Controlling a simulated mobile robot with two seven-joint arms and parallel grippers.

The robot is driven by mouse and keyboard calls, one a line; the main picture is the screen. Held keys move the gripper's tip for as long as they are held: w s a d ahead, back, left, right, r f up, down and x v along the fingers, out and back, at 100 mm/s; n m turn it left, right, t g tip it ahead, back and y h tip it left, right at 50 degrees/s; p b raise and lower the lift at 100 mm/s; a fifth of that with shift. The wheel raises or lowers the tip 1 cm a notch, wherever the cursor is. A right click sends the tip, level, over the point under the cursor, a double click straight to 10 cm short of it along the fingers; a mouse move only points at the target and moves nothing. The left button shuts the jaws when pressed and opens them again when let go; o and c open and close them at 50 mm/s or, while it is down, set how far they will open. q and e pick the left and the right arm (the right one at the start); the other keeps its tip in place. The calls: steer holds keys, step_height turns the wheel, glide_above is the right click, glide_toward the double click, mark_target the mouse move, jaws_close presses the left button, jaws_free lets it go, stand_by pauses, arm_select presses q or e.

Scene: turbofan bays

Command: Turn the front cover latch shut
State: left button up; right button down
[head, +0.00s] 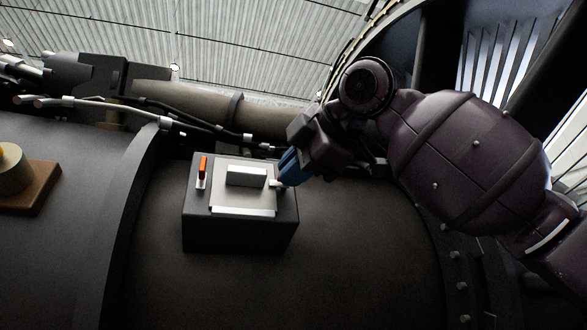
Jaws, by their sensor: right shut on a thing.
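A dark box (238,237) with a light grey front cover (240,199) sits on the curved engine casing. An orange-and-white lever (202,172) stands at the cover's left. My right gripper (284,179) comes in from the right, its blue fingers at the box's right edge. It is shut on a small white latch (275,184) beside the cover; the fingers hide part of it. The cover lies flat on the box. My left gripper does not show.
A brown block with a round tan part (14,174) is at the far left. A raised dark rib (125,215) runs left of the box. Pipes and cables (190,113) cross behind it. The casing below the box (270,290) is clear.

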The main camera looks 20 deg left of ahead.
steer(key=c, duration=1.2)
jaws_free()
steer(key=b+v, duration=0.2)
steer(key=v, duration=0.9)
steer(key=shift+a, duration=0.1)
